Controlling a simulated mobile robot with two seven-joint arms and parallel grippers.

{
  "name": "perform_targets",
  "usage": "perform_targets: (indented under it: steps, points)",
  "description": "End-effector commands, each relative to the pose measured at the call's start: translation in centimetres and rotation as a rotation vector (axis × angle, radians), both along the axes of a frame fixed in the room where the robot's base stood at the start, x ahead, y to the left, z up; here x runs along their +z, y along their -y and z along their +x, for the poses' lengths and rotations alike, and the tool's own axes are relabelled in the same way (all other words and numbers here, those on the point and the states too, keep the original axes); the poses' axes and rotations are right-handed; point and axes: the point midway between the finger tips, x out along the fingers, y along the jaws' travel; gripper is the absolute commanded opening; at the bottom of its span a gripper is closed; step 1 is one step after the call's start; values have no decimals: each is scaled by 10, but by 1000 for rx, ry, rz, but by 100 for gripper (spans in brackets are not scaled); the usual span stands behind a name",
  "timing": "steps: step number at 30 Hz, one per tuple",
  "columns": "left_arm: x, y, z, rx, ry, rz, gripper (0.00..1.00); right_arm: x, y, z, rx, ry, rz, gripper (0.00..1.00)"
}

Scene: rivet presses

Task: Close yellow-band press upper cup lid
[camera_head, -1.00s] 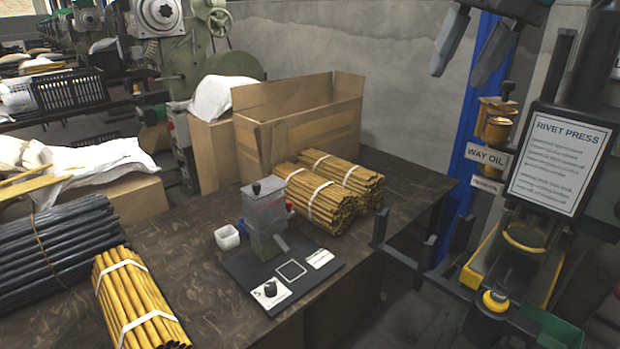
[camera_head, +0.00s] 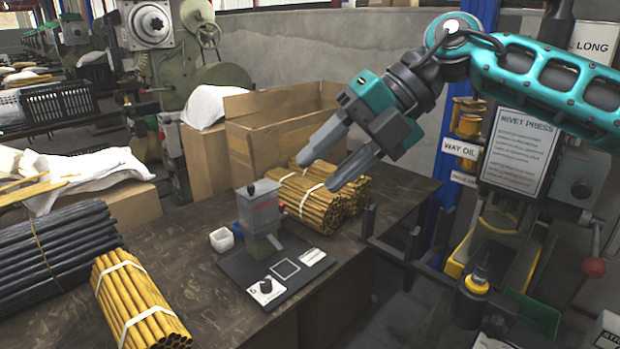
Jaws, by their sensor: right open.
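The press at the right carries a sign reading "RIVET PRESS" (camera_head: 519,150). Brass-coloured oil cups (camera_head: 467,122) stand one above the other beside a blue post, over a "WAY OIL" label (camera_head: 460,148). The lid of the upper cup is too small to make out clearly, and I cannot tell its state. Low on the press is a black cylinder with a yellow band (camera_head: 476,284). My right gripper (camera_head: 319,172) is open and empty, with its two grey fingers apart. It shows in front of the cardboard box and brass rods, left of the oil cups. My left gripper is not in view.
A dark table (camera_head: 185,262) holds a small grey bench press (camera_head: 258,210), brass rod bundles (camera_head: 139,300), dark rods (camera_head: 52,255) and a white cup (camera_head: 222,240). An open cardboard box (camera_head: 262,140) stands behind. Dark brackets (camera_head: 392,245) project by the table's right edge.

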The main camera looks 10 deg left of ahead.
Motion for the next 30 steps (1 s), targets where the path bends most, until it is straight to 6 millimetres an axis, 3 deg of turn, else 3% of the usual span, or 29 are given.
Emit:
perform_targets:
  steps: [9,25,30]
  points:
    - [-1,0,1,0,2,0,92,-12,-20,-13,27,-72,127,44]
    - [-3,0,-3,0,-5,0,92,-12,-22,-13,28,-74,137,45]
    - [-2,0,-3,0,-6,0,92,8,-49,-19,22,-45,279,45]
